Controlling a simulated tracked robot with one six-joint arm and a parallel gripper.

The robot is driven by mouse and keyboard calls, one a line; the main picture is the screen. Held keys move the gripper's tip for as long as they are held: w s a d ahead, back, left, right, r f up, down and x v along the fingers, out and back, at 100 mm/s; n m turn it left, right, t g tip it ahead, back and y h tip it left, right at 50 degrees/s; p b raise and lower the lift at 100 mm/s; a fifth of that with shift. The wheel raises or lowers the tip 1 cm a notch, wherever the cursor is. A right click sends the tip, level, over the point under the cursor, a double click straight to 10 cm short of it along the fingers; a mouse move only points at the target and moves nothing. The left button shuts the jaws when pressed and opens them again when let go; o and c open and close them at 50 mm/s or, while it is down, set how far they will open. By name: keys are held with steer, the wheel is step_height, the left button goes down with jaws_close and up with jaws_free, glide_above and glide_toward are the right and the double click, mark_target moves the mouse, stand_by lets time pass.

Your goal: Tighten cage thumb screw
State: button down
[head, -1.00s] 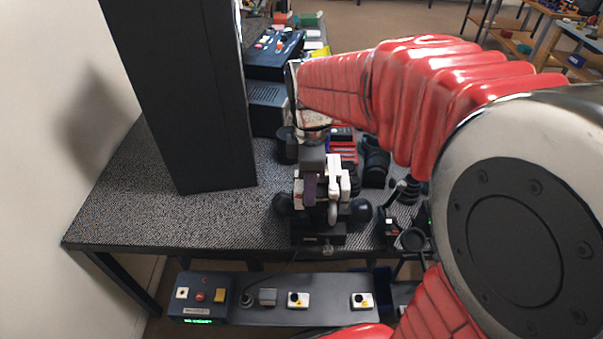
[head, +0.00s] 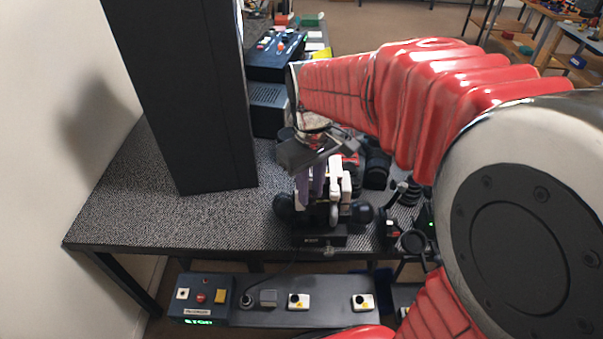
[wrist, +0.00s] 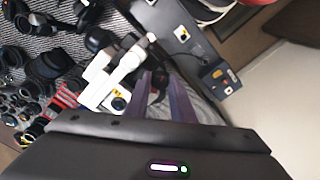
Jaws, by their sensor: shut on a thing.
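My gripper (head: 311,192) points down at the white cage-like fixture (head: 338,186) on a black base (head: 322,238) near the table's front edge. In the wrist view, the purple fingers of my gripper (wrist: 163,82) are shut on a small dark piece (wrist: 157,84), apparently the thumb screw. It sits beside the white fixture (wrist: 113,80). My fingers hide most of it, and its thread and seating cannot be seen. In the head view the screw is hidden behind my fingers.
Black round lens parts (head: 376,168) crowd the table right of the fixture. A tall dark cabinet (head: 180,95) stands on the left. The textured tabletop (head: 140,205) in front of it is clear. A control panel (head: 275,300) with buttons runs below the front edge.

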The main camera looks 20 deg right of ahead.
mark_target(310, 194)
steer(key=shift+w+r+m, duration=0.1)
steer(key=shift+w+m, duration=0.05)
steer(key=shift+m, duration=2.15)
steer(key=c, duration=1.8)
jaws_free()
step_height(310, 194, up, 14)
steer(key=shift+f, duration=0.2)
